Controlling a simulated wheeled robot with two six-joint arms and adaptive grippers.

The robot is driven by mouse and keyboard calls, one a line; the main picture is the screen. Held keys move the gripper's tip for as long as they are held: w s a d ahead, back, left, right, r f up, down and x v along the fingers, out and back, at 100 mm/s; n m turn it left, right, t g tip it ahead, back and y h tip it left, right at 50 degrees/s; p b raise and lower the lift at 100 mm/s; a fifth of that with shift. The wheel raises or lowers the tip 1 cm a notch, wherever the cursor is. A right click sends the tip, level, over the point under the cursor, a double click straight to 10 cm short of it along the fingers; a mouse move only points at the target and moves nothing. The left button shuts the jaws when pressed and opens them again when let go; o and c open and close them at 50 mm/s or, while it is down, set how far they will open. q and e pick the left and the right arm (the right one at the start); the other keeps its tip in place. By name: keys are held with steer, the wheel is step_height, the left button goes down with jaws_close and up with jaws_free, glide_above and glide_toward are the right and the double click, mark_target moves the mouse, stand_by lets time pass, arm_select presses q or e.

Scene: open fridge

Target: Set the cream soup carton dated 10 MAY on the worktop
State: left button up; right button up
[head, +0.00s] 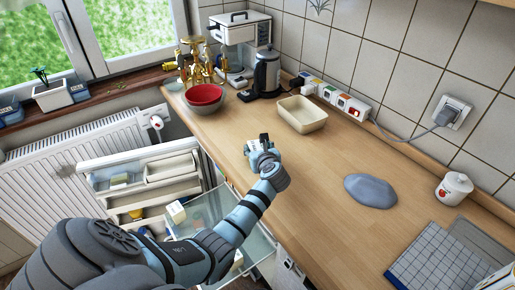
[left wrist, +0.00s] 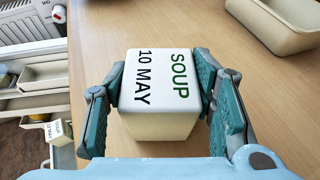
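The cream soup carton (left wrist: 160,95) is a white block with "SOUP" in green and "10 MAY" in black on its top face. In the left wrist view it sits between the two fingers of my left gripper (left wrist: 162,82), whose pads press on its opposite sides. In the head view the carton (head: 252,146) is over the wooden worktop (head: 300,185), partly hidden by my left gripper (head: 262,147). I cannot tell whether its base touches the wood. My right gripper is not in view.
A cream tub (head: 302,114), red bowl (head: 204,95), kettle (head: 266,74) and grey-blue flat object (head: 370,190) stand around the clear middle of the worktop. The open fridge door (head: 140,180) is at left. Another carton (head: 176,212) shows inside the fridge.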

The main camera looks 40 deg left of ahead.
arm_select(q)
steer(key=o, duration=0.4)
steer(key=shift+w, duration=0.1)
steer(key=shift+r, duration=0.1)
steer(key=shift+d+r+p, duration=0.1)
steer(key=shift+r+p, duration=0.15)
steer(key=shift+p, duration=0.05)
steer(key=p+v, duration=0.1)
steer(key=v, duration=1.1)
